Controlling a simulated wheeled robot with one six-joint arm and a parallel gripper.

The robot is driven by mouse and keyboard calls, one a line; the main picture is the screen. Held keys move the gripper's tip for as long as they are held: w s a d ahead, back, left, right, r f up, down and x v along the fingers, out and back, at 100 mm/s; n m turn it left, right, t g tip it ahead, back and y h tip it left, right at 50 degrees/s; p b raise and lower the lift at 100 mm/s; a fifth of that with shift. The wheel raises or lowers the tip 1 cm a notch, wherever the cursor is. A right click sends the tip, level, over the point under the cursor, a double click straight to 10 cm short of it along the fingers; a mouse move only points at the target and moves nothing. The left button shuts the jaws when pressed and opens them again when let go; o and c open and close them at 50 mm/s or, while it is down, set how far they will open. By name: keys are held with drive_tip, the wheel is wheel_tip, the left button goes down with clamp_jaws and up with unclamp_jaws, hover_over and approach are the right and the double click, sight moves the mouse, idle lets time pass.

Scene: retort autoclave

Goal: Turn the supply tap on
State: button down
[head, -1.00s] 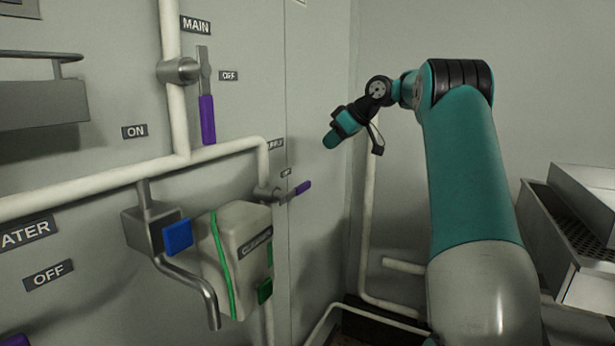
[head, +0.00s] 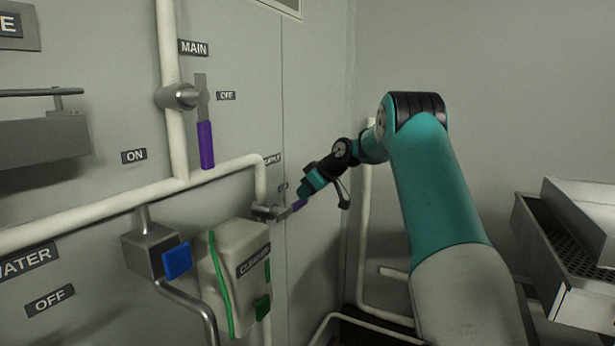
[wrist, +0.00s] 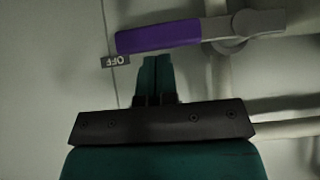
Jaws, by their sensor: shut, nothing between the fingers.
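The supply tap (head: 268,211) sits on the white pipe below the SUPPLY label (head: 271,159). Its purple-ended lever (head: 299,204) points right and slightly up in the head view. In the wrist view the purple handle (wrist: 160,36) lies across the top, running left from the grey tap body (wrist: 232,32), near an OFF label (wrist: 116,61). My gripper (head: 302,190) is beside the lever's purple end in the head view. In the wrist view its fingertips (wrist: 155,60) are together and empty, just below the handle; whether they touch it is unclear.
The main tap with its purple lever (head: 206,146) hangs on the upper pipe to the left. The cleaner dispenser (head: 236,265) and the blue-marked faucet (head: 150,252) stand below left. A metal basin (head: 560,250) is at the right. Open space lies right of the panel.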

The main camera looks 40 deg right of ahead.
drive_tip(key=shift+f, duration=0.3)
